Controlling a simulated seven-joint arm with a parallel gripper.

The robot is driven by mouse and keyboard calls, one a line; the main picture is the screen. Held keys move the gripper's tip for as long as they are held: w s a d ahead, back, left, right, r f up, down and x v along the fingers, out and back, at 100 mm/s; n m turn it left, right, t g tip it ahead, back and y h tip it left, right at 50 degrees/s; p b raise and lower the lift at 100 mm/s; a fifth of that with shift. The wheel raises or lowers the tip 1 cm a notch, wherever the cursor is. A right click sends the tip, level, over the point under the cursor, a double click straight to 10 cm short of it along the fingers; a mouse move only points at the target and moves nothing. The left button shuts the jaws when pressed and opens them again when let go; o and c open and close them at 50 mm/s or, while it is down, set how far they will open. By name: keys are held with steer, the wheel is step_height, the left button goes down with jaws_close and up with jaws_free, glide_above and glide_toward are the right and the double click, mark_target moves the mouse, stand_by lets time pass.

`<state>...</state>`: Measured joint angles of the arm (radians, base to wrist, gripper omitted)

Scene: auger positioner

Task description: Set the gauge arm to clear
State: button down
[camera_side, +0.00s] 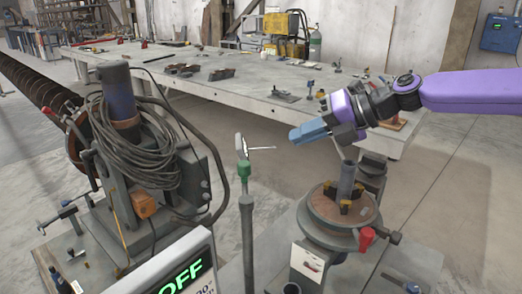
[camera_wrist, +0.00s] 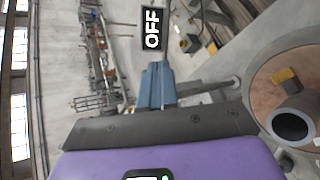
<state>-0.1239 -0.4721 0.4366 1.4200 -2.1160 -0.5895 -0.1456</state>
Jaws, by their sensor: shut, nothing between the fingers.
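My gripper (camera_side: 294,136) is in the middle of the side view, its blue fingers shut and pointing left, with nothing between them. In the wrist view the fingers (camera_wrist: 158,66) lie close together. I cannot tell for sure whether this rod is the gauge arm.
A round turntable (camera_side: 322,213) with an upright grey pipe (camera_side: 347,180) stands below my gripper. A post with coiled cable (camera_side: 140,150) and a long auger (camera_side: 35,85) are at left. A long workbench (camera_side: 215,84) with small tools lies behind. Bare floor shows at right.

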steer(key=w+d+r+g+y, duration=0.3)
steer(key=d+r+g, duration=0.1)
glide_toward(245, 150)
steer(key=shift+m, duration=0.3)
steer(key=x, duration=0.4)
steer(key=s+f+x, duration=0.1)
steer(key=x, duration=0.1)
steer(key=shift+a+f, duration=0.1)
steer(key=shift+a, duration=0.15)
stand_by(0.3)
steer(key=shift+w+a, duration=0.1)
steer(key=shift+a, duration=0.1)
steer(key=shift+w+a, duration=0.2)
steer(key=shift+a, duration=1.4)
steer(key=shift+s+a, duration=0.15)
steer(key=shift+a, duration=1.4)
